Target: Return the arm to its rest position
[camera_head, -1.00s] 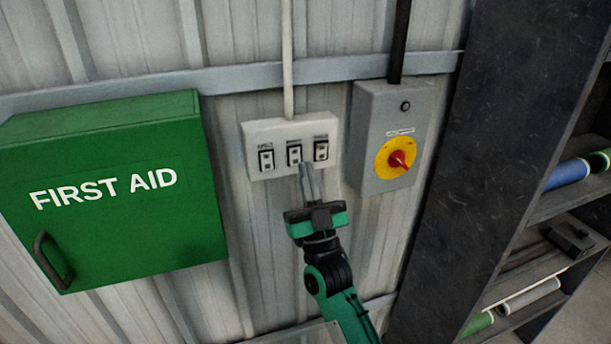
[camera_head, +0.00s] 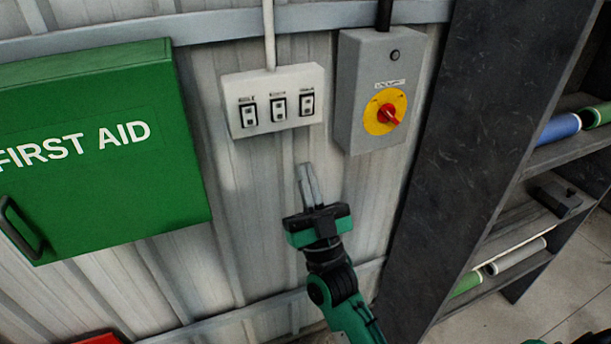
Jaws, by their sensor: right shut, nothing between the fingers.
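My right gripper (camera_head: 305,172) shows in the head view, its arm coming up from the lower right. Its fingers are shut together with nothing between them. The fingertips are below a white switch panel (camera_head: 236,82) with three rocker switches and are apart from it. The switch labels are too blurred to read. My left gripper is not in view.
A green first aid box (camera_head: 110,190) hangs on the corrugated wall at left. A grey box (camera_head: 358,75) with a red knob on a yellow disc (camera_head: 385,112) is right of the panel. A dark post (camera_head: 470,130) and shelves with rolls (camera_head: 558,128) stand at right.

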